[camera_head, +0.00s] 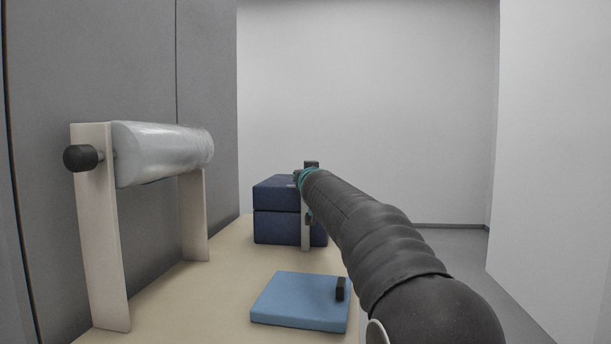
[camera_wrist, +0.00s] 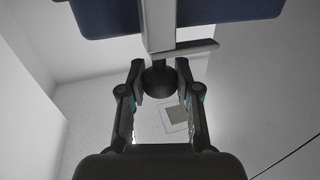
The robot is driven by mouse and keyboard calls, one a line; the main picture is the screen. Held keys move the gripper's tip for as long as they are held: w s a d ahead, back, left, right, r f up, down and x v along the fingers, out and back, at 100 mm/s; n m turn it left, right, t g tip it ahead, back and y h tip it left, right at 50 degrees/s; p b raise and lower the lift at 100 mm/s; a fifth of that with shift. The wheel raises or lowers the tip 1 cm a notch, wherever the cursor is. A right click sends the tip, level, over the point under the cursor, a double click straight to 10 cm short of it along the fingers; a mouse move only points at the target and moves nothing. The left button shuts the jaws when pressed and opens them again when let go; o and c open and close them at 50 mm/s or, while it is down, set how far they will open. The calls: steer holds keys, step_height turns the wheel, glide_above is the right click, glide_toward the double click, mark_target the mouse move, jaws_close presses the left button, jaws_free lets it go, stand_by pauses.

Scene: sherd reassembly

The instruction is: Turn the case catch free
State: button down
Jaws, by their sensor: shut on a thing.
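The dark blue case (camera_head: 275,222) stands at the far end of the pale table, its upper and lower parts split by a dark seam. It also fills the top of the wrist view (camera_wrist: 225,10). A pale grey upright strip (camera_wrist: 159,20) stands in front of it, with a grey crossbar (camera_wrist: 190,49) and a dark round knob (camera_wrist: 158,84) at its end, seemingly the catch. My gripper (camera_wrist: 160,72) has its fingers on either side of the knob and is shut on it. In the head view my arm largely hides the gripper (camera_head: 306,178) and knob.
A blue flat pad (camera_head: 298,303) with a small black block (camera_head: 340,288) lies on the table (camera_head: 215,290) nearer me. A clear wrapped roll (camera_head: 160,152) on a pale stand (camera_head: 100,240) is at left. White walls stand behind and right.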

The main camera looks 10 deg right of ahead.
stand_by(0.3)
steer(key=c, duration=0.8)
jaws_free()
steer(key=shift+s, duration=0.15)
steer(key=s, duration=1.1)
steer(key=shift+s+a, duration=0.25)
steer(key=shift+s, duration=0.1)
